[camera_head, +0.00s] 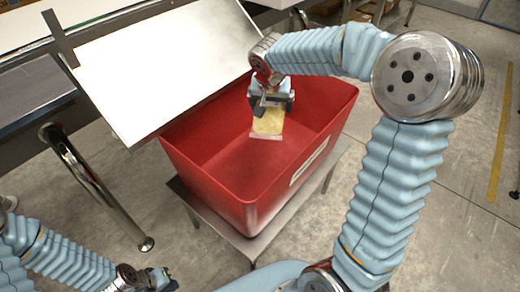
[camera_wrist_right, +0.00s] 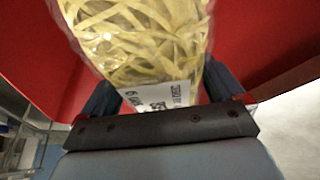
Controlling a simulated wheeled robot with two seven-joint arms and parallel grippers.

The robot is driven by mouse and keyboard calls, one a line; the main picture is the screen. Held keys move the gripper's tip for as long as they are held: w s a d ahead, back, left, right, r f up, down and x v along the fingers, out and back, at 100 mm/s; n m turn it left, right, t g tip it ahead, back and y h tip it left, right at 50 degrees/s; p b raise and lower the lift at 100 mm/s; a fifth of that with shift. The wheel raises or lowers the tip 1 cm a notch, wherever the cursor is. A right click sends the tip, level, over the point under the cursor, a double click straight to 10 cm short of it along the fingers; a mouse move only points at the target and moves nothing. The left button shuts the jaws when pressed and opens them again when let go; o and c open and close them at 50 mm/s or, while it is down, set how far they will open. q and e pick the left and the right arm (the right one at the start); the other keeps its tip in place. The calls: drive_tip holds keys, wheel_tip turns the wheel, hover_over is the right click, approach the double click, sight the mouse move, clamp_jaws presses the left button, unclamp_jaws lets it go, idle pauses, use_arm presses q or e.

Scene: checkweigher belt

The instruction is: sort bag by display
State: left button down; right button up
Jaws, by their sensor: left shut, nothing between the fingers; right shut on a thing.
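A clear bag of yellow noodle-like strips (camera_head: 268,122) with a white label hangs from my right gripper (camera_head: 270,98). The gripper is shut on the bag's top and holds it over the open red bin (camera_head: 190,170). In the right wrist view the bag (camera_wrist_right: 140,35) fills the upper middle, with printed label text near the fingers (camera_wrist_right: 165,95) and red bin walls behind. My left gripper (camera_head: 168,280) is shut and empty at the lower left, away from the bin. No display reading shows.
The red bin stands on a low grey metal stand (camera_head: 252,243). A large pale sloping panel (camera_head: 165,65) overhangs the bin's back left. A metal-legged conveyor frame (camera_head: 35,100) is at the left. Another box with yellowish contents (camera_head: 325,10) stands behind. Floor to the right is clear.

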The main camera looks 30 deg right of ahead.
drive_tip(key=o, duration=1.2)
drive_tip(key=v, duration=1.4)
drive_tip(key=shift+p, duration=0.45)
drive_tip(key=shift+f, duration=0.1)
